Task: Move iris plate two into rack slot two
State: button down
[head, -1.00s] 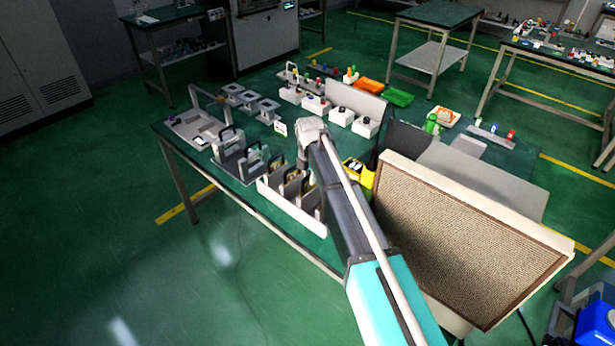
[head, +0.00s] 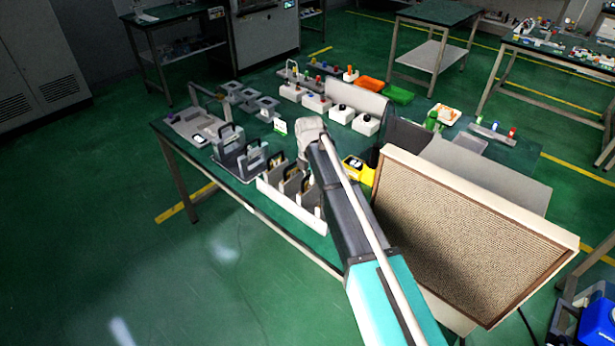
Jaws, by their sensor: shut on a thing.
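My arm reaches over the front of the table, and its pale wrist end (head: 311,130) is above the table, behind the cream rack. My gripper's fingers, and what they are shut on, are hidden behind the wrist and arm. Upright plates with black handles (head: 256,153) stand in a grey holder (head: 237,172) left of the wrist. The cream rack (head: 283,203) stands at the front edge with dark upright plates (head: 292,181) in its slots; my arm covers its right end. I cannot read which plate or slot is number two.
A yellow item (head: 358,171) lies right of my arm. A large framed mesh panel (head: 465,240) stands at the front right. White boxes (head: 340,115), grey square fixtures (head: 247,101) and orange and green trays (head: 398,93) are farther back. A grey tray (head: 188,124) is at the left.

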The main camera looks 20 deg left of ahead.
jog(key=shift+f, duration=0.1)
jog(key=c, duration=0.6)
grip_release()
jog(key=shift+s+r, duration=0.1)
jog(key=shift+r, duration=0.1)
